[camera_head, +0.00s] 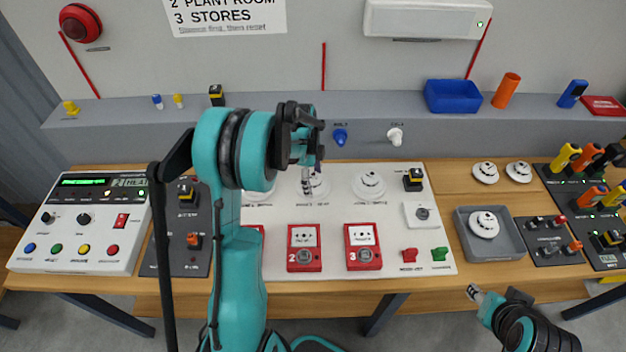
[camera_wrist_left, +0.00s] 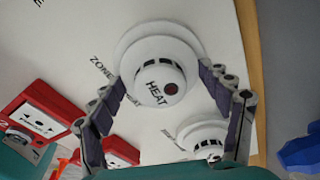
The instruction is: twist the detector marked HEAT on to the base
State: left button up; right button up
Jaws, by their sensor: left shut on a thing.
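The detector marked HEAT (camera_wrist_left: 158,86), white and round with a dark red spot, sits against a white round base (camera_wrist_left: 127,40) on the panel by a ZONE HEAT label in the left wrist view. My left gripper (camera_wrist_left: 160,78) has its fingers on either side of the detector and is shut on it. In the head view the left gripper (camera_head: 308,190) reaches down over the middle of the panel, and it partly hides the detector (camera_head: 320,186). I cannot tell whether the detector is locked on. My right gripper (camera_head: 474,293) is low at the right, away from the panel, its jaws unclear.
Red call points (camera_head: 304,248) line the panel's front. A grey tray (camera_head: 463,232) holds a white detector (camera_head: 484,224), with two more detectors (camera_head: 485,172) behind. The alarm control box (camera_head: 85,225) is at the left.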

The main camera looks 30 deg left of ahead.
pick_arm(q)
jog(key=shift+m, duration=0.4)
jog(key=shift+m, duration=0.9)
jog(key=shift+m+g+b, duration=0.3)
jog(key=shift+m+b, duration=0.1)
jog(key=shift+m, duration=0.7)
jog(key=shift+m, duration=1.1)
jog(key=o, duration=1.3)
jog(key=shift+c, duration=0.2)
